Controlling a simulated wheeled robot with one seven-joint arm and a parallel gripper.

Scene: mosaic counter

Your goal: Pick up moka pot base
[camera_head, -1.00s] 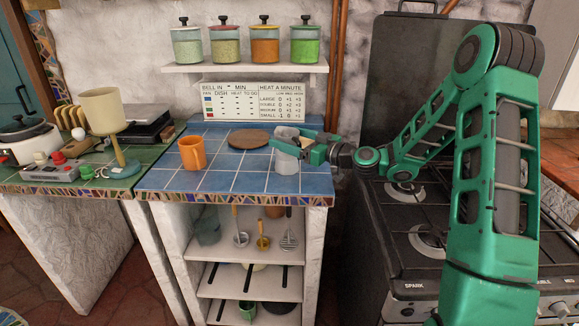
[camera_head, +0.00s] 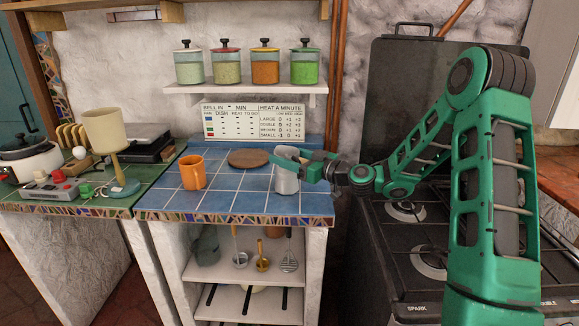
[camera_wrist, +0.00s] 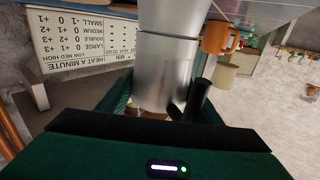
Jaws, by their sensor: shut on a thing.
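The moka pot base (camera_head: 286,183) is a small silver-grey metal pot near the right front of the blue tiled counter. My gripper (camera_head: 290,164) reaches in from the right with its green fingers around the pot's upper part, shut on it. In the wrist view the silver pot (camera_wrist: 168,50) fills the middle, close to the gripper, in an upside-down picture. A black bar shows beside the pot there; I cannot tell what it is. The pot looks upright. I cannot tell whether its bottom touches the tiles.
An orange mug (camera_head: 193,173) stands left of the pot, and a round brown board (camera_head: 248,158) lies behind. A sign (camera_head: 254,121) stands against the wall below a shelf with jars (camera_head: 265,67). The stove (camera_head: 410,250) is on the right. Blue tiles around the pot are free.

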